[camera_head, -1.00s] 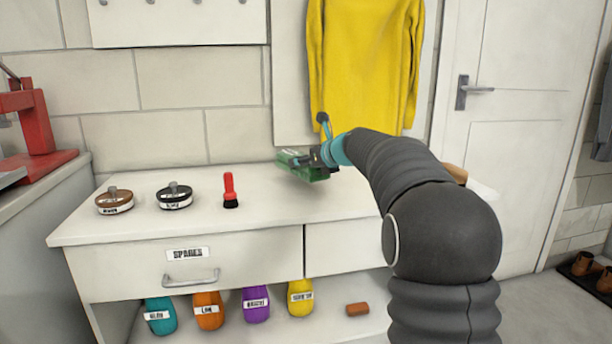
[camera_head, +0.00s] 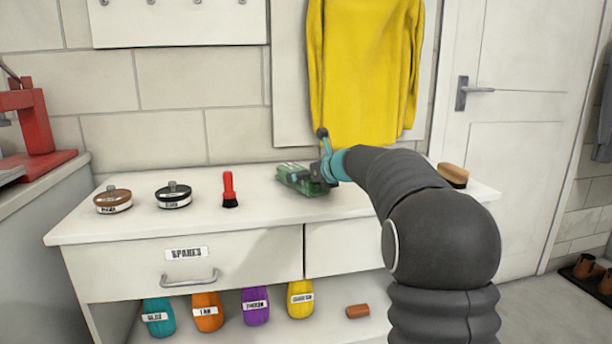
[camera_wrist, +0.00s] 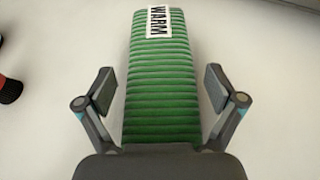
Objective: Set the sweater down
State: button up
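A green ribbed folded sweater (camera_head: 298,178) lies on the white bench top, left of my arm's end. In the wrist view the sweater (camera_wrist: 160,80) runs lengthwise between my fingers, with a white label reading WARM at its far end. My gripper (camera_wrist: 160,90) is open, one finger on each side, with a narrow gap between each finger and the sweater. In the head view my gripper (camera_head: 322,174) is low over the sweater's near right end and partly hides it.
On the bench top (camera_head: 130,225) stand a brown tin (camera_head: 113,200), a black tin (camera_head: 174,194), a red-handled brush (camera_head: 229,190) and a wooden brush (camera_head: 453,175). A yellow sweater (camera_head: 362,70) hangs behind. The front middle is clear.

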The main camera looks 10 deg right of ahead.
jog(key=shift+r, duration=0.25)
jog(key=v, duration=1.2)
